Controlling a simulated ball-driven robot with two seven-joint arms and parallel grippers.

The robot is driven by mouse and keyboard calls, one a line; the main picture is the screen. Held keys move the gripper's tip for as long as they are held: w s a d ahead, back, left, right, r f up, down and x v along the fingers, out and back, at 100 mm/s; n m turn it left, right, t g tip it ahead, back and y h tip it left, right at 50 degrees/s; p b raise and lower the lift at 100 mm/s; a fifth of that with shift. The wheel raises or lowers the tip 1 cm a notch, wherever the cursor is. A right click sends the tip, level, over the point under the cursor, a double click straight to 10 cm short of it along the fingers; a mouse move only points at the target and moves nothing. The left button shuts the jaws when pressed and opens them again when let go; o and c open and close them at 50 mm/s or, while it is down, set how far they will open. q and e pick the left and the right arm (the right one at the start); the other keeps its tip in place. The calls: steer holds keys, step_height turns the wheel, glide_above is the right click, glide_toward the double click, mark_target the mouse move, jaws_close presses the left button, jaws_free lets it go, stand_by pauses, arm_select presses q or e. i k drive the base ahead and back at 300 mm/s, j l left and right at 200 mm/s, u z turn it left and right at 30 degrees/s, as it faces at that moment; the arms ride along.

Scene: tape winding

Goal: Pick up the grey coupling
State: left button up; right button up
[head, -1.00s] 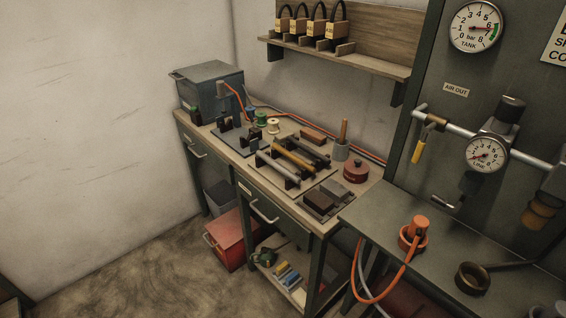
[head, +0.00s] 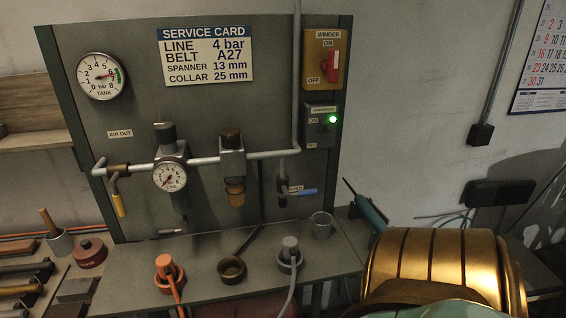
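The grey coupling (head: 290,256) stands upright on the green-grey bench (head: 215,265) below the panel, at the front edge. A grey hose runs down from it over the edge. An orange coupling (head: 168,272) with an orange hose stands to its left. A dark brass-rimmed ring or cup (head: 231,270) sits between the two. Neither of my grippers is in view.
A grey metal cup (head: 322,225) stands at the bench's right end, near a teal tool (head: 370,212). A red round tin (head: 89,253) is at left.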

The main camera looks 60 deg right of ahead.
mark_target(289, 243)
steer(key=z, duration=1.8)
steer(key=l+z, duration=0.3)
steer(key=l, duration=0.15)
